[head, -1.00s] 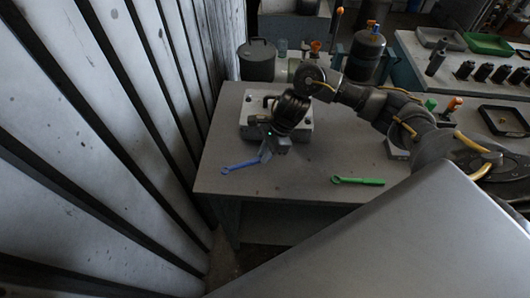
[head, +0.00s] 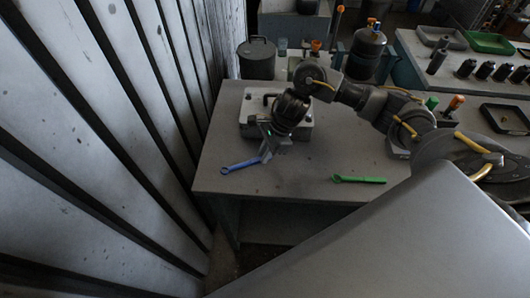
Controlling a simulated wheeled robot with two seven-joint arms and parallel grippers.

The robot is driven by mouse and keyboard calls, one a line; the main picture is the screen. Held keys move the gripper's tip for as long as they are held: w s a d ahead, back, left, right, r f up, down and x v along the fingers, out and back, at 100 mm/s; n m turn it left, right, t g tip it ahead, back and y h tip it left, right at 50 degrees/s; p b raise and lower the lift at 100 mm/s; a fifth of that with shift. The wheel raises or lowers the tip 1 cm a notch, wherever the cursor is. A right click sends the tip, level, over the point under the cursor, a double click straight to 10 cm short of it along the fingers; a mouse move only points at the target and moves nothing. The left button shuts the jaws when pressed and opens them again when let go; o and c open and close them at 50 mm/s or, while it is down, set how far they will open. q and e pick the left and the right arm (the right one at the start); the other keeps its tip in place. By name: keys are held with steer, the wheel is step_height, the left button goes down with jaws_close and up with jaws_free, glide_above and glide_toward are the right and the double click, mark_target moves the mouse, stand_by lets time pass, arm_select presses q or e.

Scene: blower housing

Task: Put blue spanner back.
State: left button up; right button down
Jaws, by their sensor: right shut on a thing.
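The blue spanner (head: 238,165) is at the left part of the grey table (head: 300,185), its ring end pointing left. My right gripper (head: 266,154) is shut on its right end, just in front of the pale box-like housing (head: 306,131). The fingertips partly hide that end. I cannot tell whether the spanner touches the table or is slightly above it. A green spanner (head: 360,180) lies on the table to the right. My left gripper is not in view.
A ribbed wall (head: 110,120) runs close along the table's left side. A dark pot (head: 257,60) and a dark gas bottle (head: 366,52) stand behind. The table's front middle is clear.

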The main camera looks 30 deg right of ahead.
steer(key=shift+f, duration=0.1)
steer(key=c, duration=0.9)
jaws_free()
steer(key=shift+o, duration=0.2)
steer(key=shift+r+p, duration=2.7)
steer(key=shift+r, duration=1.35)
